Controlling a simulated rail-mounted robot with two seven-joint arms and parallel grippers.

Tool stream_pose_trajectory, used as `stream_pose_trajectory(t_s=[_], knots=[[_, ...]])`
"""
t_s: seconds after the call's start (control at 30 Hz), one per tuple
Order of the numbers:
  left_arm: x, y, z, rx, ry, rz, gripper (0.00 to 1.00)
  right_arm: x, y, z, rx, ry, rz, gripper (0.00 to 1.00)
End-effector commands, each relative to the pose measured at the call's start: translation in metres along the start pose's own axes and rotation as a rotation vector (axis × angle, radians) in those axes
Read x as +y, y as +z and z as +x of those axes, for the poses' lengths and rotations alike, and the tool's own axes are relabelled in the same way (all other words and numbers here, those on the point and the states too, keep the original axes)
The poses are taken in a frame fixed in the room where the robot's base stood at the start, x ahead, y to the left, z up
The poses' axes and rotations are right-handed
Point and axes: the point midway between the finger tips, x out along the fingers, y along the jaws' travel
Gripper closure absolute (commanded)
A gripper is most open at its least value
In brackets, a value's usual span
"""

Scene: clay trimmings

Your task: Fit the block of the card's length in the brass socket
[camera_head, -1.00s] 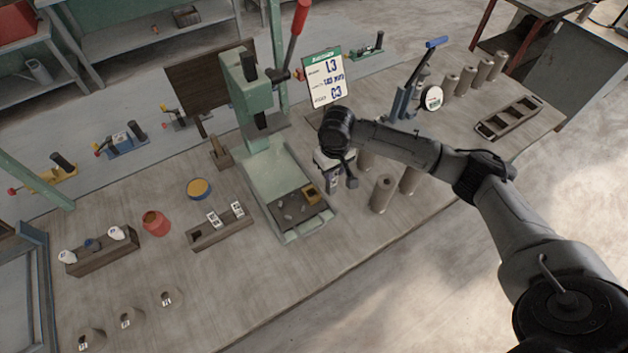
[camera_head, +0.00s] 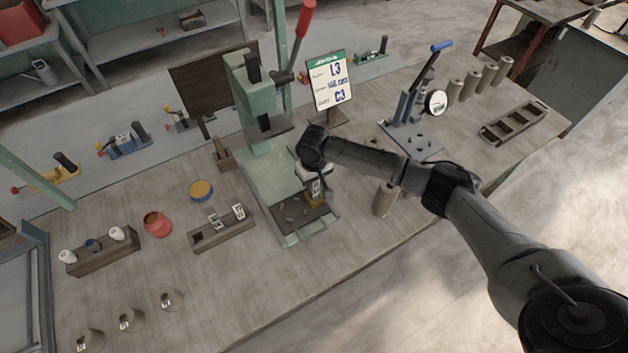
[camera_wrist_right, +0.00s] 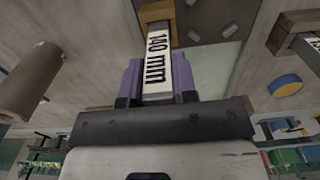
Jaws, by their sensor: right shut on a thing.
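The right gripper (camera_head: 316,176) is over the bed of the green press, its jaws shut on a block with a white label (camera_head: 316,187). In the right wrist view the block (camera_wrist_right: 158,62) reads what looks like "140 mm". Its far end meets the brass socket (camera_wrist_right: 155,12); I cannot tell how far it is inside. In the head view the brass socket (camera_head: 317,200) sits on the press bed, directly below the block and partly hidden. The left gripper is not in view.
The green press (camera_head: 254,110) with a red-handled lever stands beside my arm. A wooden rack (camera_head: 222,236) holds two labelled blocks. Left are a red pot (camera_head: 157,224), a yellow-topped tin (camera_head: 201,190) and small cones.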

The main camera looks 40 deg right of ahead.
Motion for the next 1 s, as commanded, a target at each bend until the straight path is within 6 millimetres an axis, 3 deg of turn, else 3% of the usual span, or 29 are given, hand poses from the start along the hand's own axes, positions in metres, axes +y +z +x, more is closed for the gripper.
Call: stream_pose_trajectory(t_s=[0.37, 0.4, 0.6, 0.87, 1.0], knots=[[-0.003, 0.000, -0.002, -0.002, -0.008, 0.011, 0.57, 0.000, 0.000, 0.002, 0.001, -0.001, 0.000, 1.00], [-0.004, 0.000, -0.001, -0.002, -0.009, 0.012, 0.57, 0.000, 0.000, 0.003, 0.001, -0.001, 0.000, 0.70], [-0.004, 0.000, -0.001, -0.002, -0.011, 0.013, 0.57, 0.000, 0.000, 0.003, 0.001, 0.000, 0.000, 0.51], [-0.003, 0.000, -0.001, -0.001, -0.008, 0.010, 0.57, 0.000, 0.000, 0.002, 0.001, 0.000, 0.000, 0.48], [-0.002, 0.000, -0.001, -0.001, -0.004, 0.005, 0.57, 0.000, -0.001, -0.007, 0.004, -0.001, 0.000, 0.48]])
